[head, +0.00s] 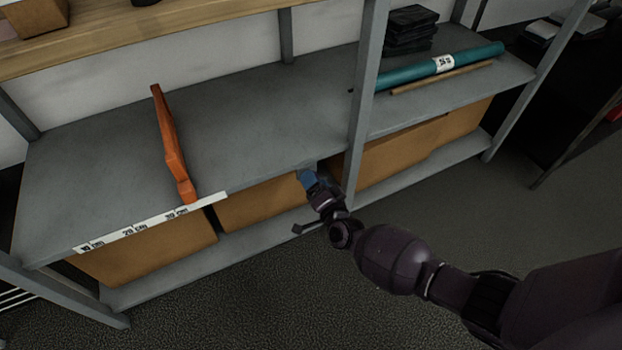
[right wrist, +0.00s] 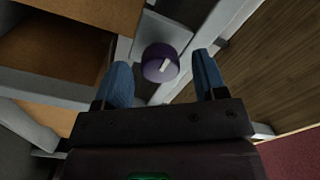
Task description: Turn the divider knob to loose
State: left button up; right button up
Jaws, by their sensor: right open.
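The purple round knob (right wrist: 160,62) has a white pointer mark on its face and shows in the right wrist view, on a grey metal part. My right gripper (right wrist: 163,78) is open, with one blue fingertip to each side of the knob's near side; I cannot tell whether they touch it. In the head view my right gripper (head: 308,178) is at the front edge of the grey shelf, near the upright post, and the knob is hidden there. An orange divider (head: 171,140) stands on the shelf to the left. My left gripper is not in view.
A white scale strip with centimetre labels (head: 150,223) runs along the front edge of the grey shelf (head: 245,110). Brown boxes (head: 260,203) stand below. A post (head: 365,100) rises right of my gripper. A teal tube (head: 420,71) lies beyond it.

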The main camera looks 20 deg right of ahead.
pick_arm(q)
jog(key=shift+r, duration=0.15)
pick_arm(e)
jog(key=shift+w, duration=0.95)
jog(key=shift+c, duration=0.4)
jog(key=c, duration=0.8)
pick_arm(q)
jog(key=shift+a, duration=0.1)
pick_arm(e)
jog(key=shift+c, duration=0.2)
